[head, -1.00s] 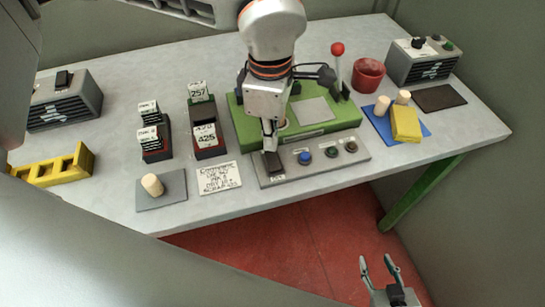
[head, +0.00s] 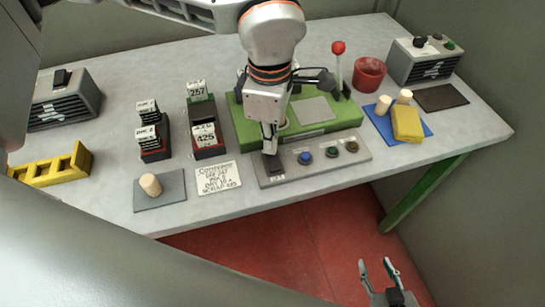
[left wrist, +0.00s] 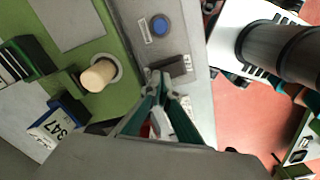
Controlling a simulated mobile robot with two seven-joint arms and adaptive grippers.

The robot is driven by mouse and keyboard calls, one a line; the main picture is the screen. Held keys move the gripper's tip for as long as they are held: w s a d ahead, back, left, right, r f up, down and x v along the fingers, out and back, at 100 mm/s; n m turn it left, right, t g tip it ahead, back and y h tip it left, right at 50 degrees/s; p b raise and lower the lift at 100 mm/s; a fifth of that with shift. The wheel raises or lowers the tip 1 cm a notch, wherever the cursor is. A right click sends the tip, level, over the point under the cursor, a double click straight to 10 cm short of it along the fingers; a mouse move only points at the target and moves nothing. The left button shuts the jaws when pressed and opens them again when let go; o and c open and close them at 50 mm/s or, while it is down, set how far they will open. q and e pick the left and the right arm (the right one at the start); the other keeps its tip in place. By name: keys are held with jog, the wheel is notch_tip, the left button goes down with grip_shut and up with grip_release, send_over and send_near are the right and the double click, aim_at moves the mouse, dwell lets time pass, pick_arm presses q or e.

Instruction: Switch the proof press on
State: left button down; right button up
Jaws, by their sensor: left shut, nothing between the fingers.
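The proof press (head: 245,128) is a green machine near the middle of the table. A grey control panel (head: 325,166) lies along its front. A dark rocker switch (head: 272,166) is at the panel's left end; the left wrist view also shows it (left wrist: 174,66). My left gripper (head: 269,148) points down at this switch, shut and empty. In the left wrist view its tips (left wrist: 160,78) are right beside or on the switch; I cannot tell if they touch. Which way the rocker is tilted is unclear. My right gripper (head: 379,270) is open and empty, over the red floor.
The panel also carries a blue button (head: 305,158) and other knobs. A red-balled lever (head: 338,48) stands at the press's right. A cork (left wrist: 98,75) stands on the press. A card (head: 218,178) and a cork on a grey pad (head: 172,200) lie to the left.

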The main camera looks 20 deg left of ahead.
pick_arm(q)
jog(key=shift+f+b, duration=0.35)
jog(key=shift+f, duration=0.3)
pick_arm(e)
jog(key=shift+s+f, duration=0.2)
jog(key=shift+f, duration=0.35)
pick_arm(q)
jog(key=shift+r, duration=0.1)
pick_arm(e)
jog(key=shift+r, duration=0.1)
pick_arm(q)
jog(key=shift+r+p, duration=1.95)
jog(key=shift+r, duration=1.5)
pick_arm(e)
jog(key=shift+t, duration=0.3)
jog(key=shift+w+r, duration=0.25)
jog(key=shift+r, duration=0.6)
jog(key=shift+w+r, duration=0.3)
jog(key=shift+r, duration=0.6)
jog(key=shift+w+r, duration=0.25)
jog(key=shift+r, duration=0.6)
